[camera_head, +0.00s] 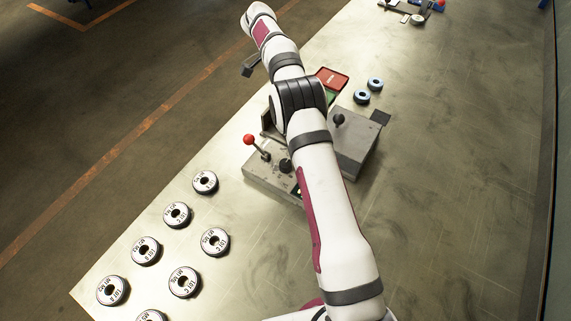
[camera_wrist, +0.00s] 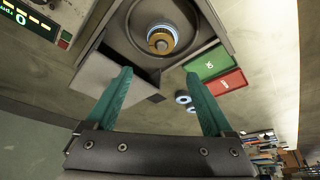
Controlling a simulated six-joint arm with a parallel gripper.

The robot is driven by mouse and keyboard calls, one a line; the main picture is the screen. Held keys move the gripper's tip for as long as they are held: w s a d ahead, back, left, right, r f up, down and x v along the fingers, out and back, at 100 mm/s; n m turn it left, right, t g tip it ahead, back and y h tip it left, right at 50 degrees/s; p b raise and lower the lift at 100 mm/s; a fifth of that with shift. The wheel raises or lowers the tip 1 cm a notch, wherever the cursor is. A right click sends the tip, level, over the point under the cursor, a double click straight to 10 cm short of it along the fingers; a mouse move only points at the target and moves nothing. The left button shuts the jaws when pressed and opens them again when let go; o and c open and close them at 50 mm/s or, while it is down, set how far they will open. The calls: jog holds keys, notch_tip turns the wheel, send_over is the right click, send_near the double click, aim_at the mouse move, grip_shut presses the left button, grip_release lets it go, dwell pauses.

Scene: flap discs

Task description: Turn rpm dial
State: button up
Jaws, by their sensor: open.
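The grey machine (camera_head: 268,184) stands on the table, partly behind my arm in the head view. A black round knob (camera_head: 285,165) on its top, probably the rpm dial, sits beside my arm. In the wrist view the machine's panel with a lit display (camera_wrist: 20,18) reading 0 rpm is cut off at the top left; I cannot make out the dial there. My gripper (camera_wrist: 158,73) is open, its two teal fingers apart with nothing between them. In the head view its dark end (camera_head: 250,66) is up beyond the machine, apart from the knob.
A red-knobbed lever (camera_head: 248,140) rises beside the knob. The open chamber (camera_wrist: 163,40) holds a disc on its spindle. A red tray (camera_head: 332,78) and green tray (camera_wrist: 207,62) lie behind, near two blue-rimmed discs (camera_head: 362,97). Several flap discs (camera_head: 177,215) lie at front left.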

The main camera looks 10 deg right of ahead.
dwell(0.3)
jog(key=shift+c, duration=0.4)
jog(key=s+a+r+n, duration=0.1)
jog(key=s+r+n, duration=0.1)
jog(key=n, duration=0.1)
jog(key=s+a+r+n+y, duration=0.1)
jog(key=s+n, duration=0.1)
jog(key=n, duration=0.1)
jog(key=s+a+r+n+y, duration=0.1)
jog(key=s+r+n, duration=0.1)
jog(key=n, duration=0.1)
jog(key=shift+r, duration=0.3)
jog(key=shift+c, duration=0.8)
notch_tip(320, 180, up, 3)
jog(key=n+y, duration=0.2)
jog(key=n, duration=0.7)
send_over(285, 163)
jog(key=shift+n+y, duration=0.3)
jog(key=shift+n, duration=0.1)
notch_tip(285, 163, down, 14)
jog(key=shift+f, duration=0.85)
grip_shut()
